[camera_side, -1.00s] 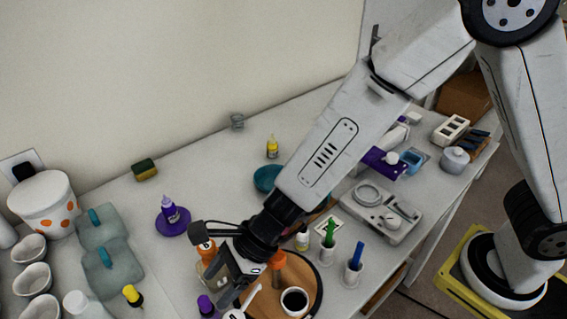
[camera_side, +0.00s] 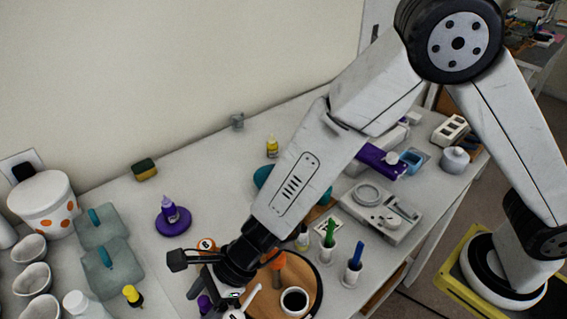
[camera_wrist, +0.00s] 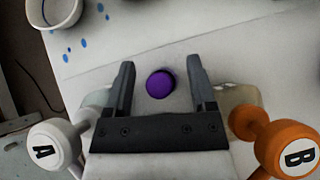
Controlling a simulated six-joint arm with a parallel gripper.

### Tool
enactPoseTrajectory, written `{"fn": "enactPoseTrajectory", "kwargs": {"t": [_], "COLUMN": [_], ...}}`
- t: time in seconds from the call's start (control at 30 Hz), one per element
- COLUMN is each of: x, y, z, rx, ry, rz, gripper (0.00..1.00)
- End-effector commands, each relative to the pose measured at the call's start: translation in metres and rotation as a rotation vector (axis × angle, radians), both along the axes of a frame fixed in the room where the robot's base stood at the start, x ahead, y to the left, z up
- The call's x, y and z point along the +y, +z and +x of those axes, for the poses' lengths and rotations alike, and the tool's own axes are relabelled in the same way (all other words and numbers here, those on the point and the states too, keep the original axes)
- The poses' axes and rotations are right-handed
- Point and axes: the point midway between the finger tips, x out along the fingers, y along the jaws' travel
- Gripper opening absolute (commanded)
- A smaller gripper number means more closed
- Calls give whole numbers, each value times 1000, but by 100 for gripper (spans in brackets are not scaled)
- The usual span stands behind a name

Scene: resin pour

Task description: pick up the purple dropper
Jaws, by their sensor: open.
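In the wrist view a white knob marked A (camera_wrist: 45,149) and an orange knob marked B (camera_wrist: 298,158) flank my gripper. In the side view a round wooden tray (camera_side: 268,304) with a dark-filled cup (camera_side: 294,300) stands right of it. A yellow-topped dropper (camera_side: 131,294) stands left.

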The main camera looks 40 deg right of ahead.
Motion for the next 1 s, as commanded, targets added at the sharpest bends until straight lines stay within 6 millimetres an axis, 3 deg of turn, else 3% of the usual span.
{"fn": "enactPoseTrajectory", "kwargs": {"t": [0.7,0.77,0.93,1.0], "x": [8,8,8,8], "y": [-8,-8,-8,-8], "z": [1,1,1,1], "rx": [0,0,0,0], "ry": [0,0,0,0], "rz": [0,0,0,0], "gripper": [71,56,2,0]}}
